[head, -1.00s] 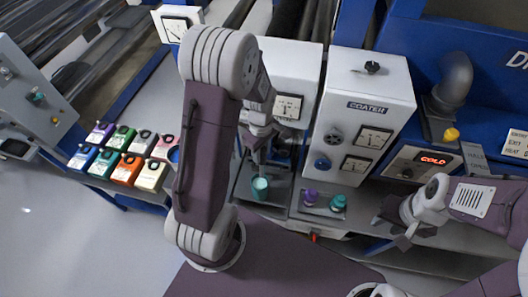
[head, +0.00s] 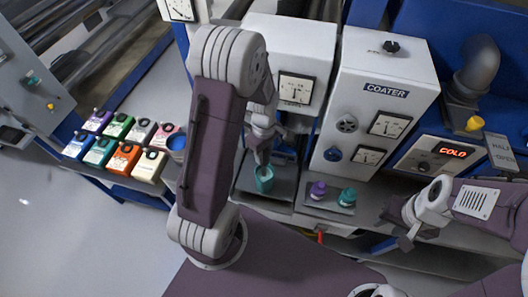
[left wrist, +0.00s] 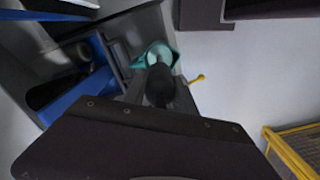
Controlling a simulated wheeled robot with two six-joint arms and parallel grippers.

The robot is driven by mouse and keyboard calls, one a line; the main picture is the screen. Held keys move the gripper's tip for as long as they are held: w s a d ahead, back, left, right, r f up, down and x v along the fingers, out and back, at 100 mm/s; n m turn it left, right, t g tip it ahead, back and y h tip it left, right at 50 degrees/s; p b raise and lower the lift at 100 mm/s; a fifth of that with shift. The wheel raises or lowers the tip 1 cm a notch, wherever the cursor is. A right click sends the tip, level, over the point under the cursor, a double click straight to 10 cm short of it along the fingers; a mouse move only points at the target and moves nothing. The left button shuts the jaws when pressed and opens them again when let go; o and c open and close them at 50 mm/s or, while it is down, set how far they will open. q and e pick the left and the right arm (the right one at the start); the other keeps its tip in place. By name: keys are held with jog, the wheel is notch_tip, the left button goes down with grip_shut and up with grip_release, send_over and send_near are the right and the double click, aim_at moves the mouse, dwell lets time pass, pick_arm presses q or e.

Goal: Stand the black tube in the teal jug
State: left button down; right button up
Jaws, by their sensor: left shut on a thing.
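The teal jug (head: 264,183) stands on a dark tray below my left gripper (head: 263,152); it also shows in the left wrist view (left wrist: 138,62). My left gripper is shut on the black tube (left wrist: 159,88), whose far end overlaps the jug's mouth in the left wrist view. I cannot tell how deep that end is inside. In the head view the tube is mostly hidden by the gripper. My right gripper (head: 397,229) is apart from the jug, at the right, with its fingers spread and nothing between them.
A purple jug (head: 318,190) and a green-teal one (head: 347,197) stand to the right, under the white coater box (head: 365,85). Several coloured boxes (head: 124,158) with dark knobs stand at the left. White machine housings rise close behind the teal jug.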

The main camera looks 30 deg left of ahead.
aim_at(265, 167)
pick_arm(q)
notch_tip(265, 167, down, 3)
jog(key=shift+d+b, duration=0.15)
jog(key=shift+b, duration=0.8)
notch_tip(265, 167, down, 2)
jog(key=shift+f+b, duration=0.25)
jog(key=shift+b, duration=0.7)
jog(key=shift+f+b, duration=1.25)
jog(key=shift+f, duration=0.45)
jog(key=c, duration=0.9)
grip_release()
notch_tip(265, 167, up, 9)
jog(key=shift+r+b, duration=0.1)
jog(key=shift+b, duration=0.3)
